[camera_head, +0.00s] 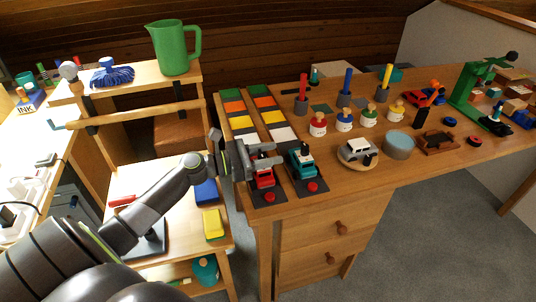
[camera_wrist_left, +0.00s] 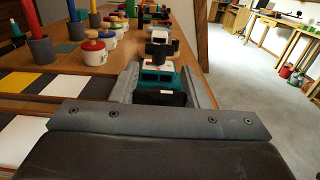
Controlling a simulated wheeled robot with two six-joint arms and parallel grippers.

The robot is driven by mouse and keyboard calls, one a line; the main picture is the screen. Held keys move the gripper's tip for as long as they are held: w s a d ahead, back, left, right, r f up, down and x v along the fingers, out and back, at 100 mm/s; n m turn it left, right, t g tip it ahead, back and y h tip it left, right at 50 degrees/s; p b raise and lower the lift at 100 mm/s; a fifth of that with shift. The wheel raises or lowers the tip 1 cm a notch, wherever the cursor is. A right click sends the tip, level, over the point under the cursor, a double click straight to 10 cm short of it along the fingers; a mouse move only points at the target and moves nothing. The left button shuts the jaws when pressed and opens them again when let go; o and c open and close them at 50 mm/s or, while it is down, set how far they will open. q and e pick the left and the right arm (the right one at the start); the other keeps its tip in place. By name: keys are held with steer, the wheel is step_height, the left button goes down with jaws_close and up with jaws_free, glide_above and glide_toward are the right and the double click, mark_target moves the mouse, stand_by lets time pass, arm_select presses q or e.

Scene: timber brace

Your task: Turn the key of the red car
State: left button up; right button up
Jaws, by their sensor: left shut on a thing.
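The red car (camera_head: 264,181) stands on a dark pad at the front left of the table. My left gripper (camera_head: 268,155) reaches in from the left just above it and covers its top. In the left wrist view, the fingers (camera_wrist_left: 161,88) are shut on a dark key (camera_wrist_left: 160,98), which fills the gap between them. The red car's body is hidden in that view. The teal car (camera_head: 301,162) stands just right of the red one, and shows beyond the fingers in the wrist view (camera_wrist_left: 160,76). My right gripper is not in view.
Coloured tiles (camera_head: 236,107) lie behind the cars. A white toy car (camera_head: 358,150) on a round base and a grey-blue round container (camera_head: 399,145) stand to the right. Several pegs and round-lidded pots, such as a red one (camera_head: 318,125), stand farther back.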

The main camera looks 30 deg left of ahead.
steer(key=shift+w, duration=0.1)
arm_select(q)
steer(key=o, duration=1)
steer(key=shift+d, duration=0.1)
steer(key=shift+s+a, duration=0.15)
steer(key=shift+a, duration=0.05)
steer(key=p+v, duration=0.5)
steer(key=v, duration=1.2)
steer(key=shift+p, duration=0.4)
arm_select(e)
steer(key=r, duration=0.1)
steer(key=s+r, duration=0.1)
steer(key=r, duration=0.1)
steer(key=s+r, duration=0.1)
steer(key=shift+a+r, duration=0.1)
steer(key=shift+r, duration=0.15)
arm_select(q)
steer(key=shift+d, duration=0.1)
